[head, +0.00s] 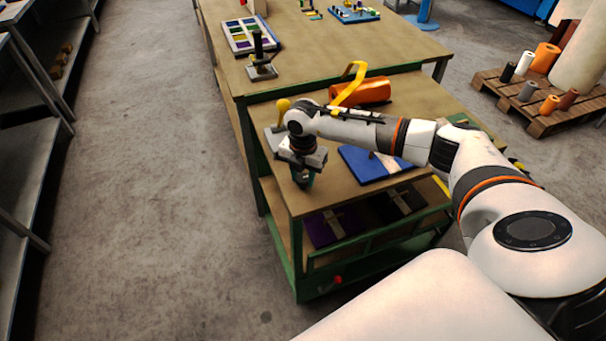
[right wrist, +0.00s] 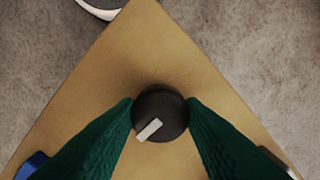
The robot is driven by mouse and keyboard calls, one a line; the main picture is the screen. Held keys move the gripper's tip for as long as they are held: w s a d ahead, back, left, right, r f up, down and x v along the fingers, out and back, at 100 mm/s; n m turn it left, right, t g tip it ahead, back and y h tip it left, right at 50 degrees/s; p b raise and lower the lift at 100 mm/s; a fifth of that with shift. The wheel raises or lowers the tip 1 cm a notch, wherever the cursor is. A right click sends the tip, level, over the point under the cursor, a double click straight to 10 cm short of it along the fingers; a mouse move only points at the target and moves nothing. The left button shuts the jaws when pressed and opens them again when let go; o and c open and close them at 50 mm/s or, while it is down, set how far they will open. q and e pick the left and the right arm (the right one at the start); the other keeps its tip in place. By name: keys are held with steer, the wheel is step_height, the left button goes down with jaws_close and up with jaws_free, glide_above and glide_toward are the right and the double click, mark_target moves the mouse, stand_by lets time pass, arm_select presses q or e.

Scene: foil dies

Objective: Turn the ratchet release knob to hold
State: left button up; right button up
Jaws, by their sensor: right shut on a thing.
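The ratchet release knob (right wrist: 160,114) is a round black knob with a pale grey pointer bar, seen in the right wrist view near the corner of the wooden top. The pointer (right wrist: 149,130) slants toward the lower left of that view. My right gripper (right wrist: 160,116) has its two green fingers against opposite sides of the knob. In the head view my right gripper (head: 303,180) points down at the near left corner of the green-framed bench (head: 335,199). The knob is hidden there behind the gripper. My left gripper is not in view. I see no readable hold mark.
A yellow-knobbed lever (head: 283,105) stands just behind my right wrist. An orange roll (head: 361,91) with a yellow strap and a blue board (head: 362,168) lie on the bench. Dark boards (head: 335,224) lie on the shelf below. The floor at left is clear.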

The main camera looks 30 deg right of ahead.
steer(key=n+b, duration=0.2)
steer(key=n, duration=0.1)
steer(key=shift+f, duration=0.15)
steer(key=n+b, duration=0.3)
steer(key=n, duration=0.2)
steer(key=shift+n+b, duration=0.3)
steer(key=shift+b, duration=0.05)
steer(key=n+b, duration=0.3)
steer(key=n, duration=0.2)
steer(key=shift+n+b, duration=1.05)
steer(key=shift+n, duration=1.05)
steer(key=shift+r, duration=0.2)
steer(key=o, duration=1)
steer(key=shift+c, duration=0.2)
